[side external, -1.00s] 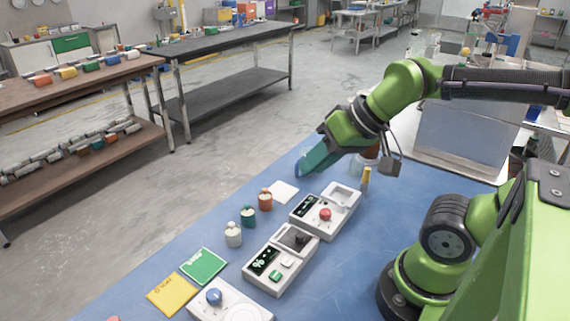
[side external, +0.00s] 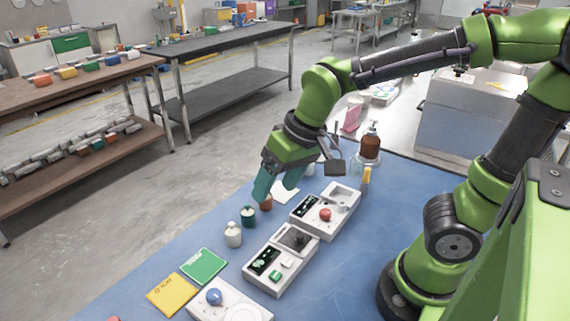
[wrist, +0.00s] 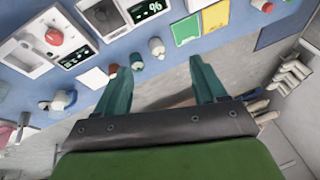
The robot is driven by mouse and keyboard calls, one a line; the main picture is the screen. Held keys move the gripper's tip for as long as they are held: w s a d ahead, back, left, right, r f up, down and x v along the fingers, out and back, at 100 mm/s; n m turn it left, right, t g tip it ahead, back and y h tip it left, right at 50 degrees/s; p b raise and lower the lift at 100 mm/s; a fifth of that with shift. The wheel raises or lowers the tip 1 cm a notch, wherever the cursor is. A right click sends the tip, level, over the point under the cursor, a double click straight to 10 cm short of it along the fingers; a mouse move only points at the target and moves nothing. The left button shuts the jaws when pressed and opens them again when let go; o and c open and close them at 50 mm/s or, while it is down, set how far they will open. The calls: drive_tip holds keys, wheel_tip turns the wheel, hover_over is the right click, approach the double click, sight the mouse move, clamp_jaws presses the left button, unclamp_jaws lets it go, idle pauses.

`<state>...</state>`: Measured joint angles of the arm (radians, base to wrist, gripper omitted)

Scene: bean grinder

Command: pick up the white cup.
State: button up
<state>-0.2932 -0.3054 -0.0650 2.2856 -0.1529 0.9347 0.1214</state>
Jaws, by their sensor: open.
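The white cup (side external: 233,235) looks like a small round container with a knobbed top. It stands upright on the blue table (side external: 335,265), nearest the camera in a row with a green container (side external: 248,216) and an orange one (side external: 266,203). In the wrist view, the white cup (wrist: 157,48) shows past the fingertips, between their lines. My gripper (side external: 275,193) has teal fingers; it is open and empty, above the orange end of the row. The wrist view shows the spread fingers of my gripper (wrist: 160,64). The gripper partly hides the orange container in the side view.
White machine units (side external: 281,260) with buttons stand right of the row. Green (side external: 203,265) and yellow (side external: 172,294) cards lie at the near left, and a white card (side external: 286,192) near the gripper. A brown bottle (side external: 370,145) stands at the back. The table's left edge is close to the row.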

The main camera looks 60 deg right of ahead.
sight(231, 224)
drive_tip(key=w+a+f+m+h, duration=0.2)
drive_tip(key=w+a+f+h, duration=0.15)
drive_tip(key=w, duration=0.55)
drive_tip(key=shift+g, duration=0.4)
drive_tip(key=x, duration=1.1)
drive_tip(key=shift+w+f, duration=0.15)
drive_tip(key=shift+f, duration=0.05)
drive_tip(key=shift+d+x, duration=0.15)
drive_tip(key=shift+x, duration=1.2)
drive_tip(key=shift+d+x, duration=0.15)
drive_tip(key=shift+x, duration=1.2)
drive_tip(key=shift+c, duration=0.2)
drive_tip(key=c, duration=1.1)
drive_tip(key=shift+r, duration=0.1)
